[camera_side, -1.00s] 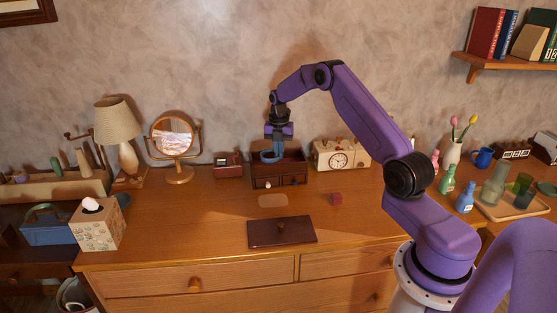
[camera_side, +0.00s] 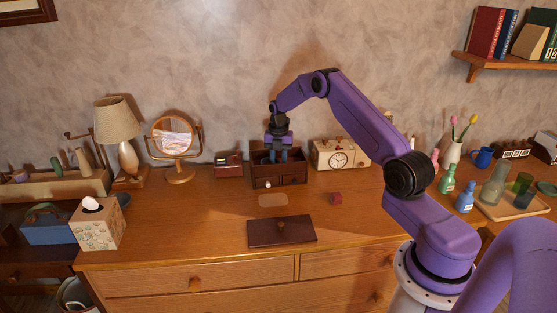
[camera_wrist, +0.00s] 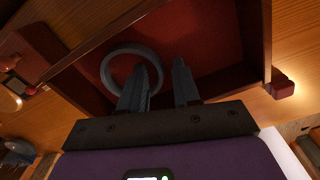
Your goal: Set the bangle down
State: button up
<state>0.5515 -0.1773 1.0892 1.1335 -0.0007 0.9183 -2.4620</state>
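The bangle (camera_wrist: 106,70), a grey-blue ring, is inside the red-lined compartment of the dark wooden box (camera_side: 293,181). In the wrist view its near right part is overlapped by my left finger; whether they touch I cannot tell. My gripper (camera_wrist: 164,78) has its two fingers apart with a clear gap and nothing clamped between them. In the side view my gripper (camera_side: 278,157) points down into the open top of the box.
A round mirror stands further left.

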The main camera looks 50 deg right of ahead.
jog(key=shift+r, duration=0.1)
notch_tip(320, 180, up, 12)
jog(key=s+a+r+m, duration=0.2)
jog(key=a+r, duration=0.2)
jog(key=a, duration=1.1)
jog(key=s+a+r+m, duration=0.3)
jog(key=s+a, duration=0.8)
jog(key=a, duration=0.2)
jog(key=s+a+r+m, duration=0.1)
jog(key=s+a+m, duration=0.35)
jog(key=s, duration=1.05)
jog(key=s+d+f+m, duration=0.2)
jog(key=s, duration=1.1)
jog(key=shift+s, duration=0.35)
jog(key=shift+f, duration=0.1)
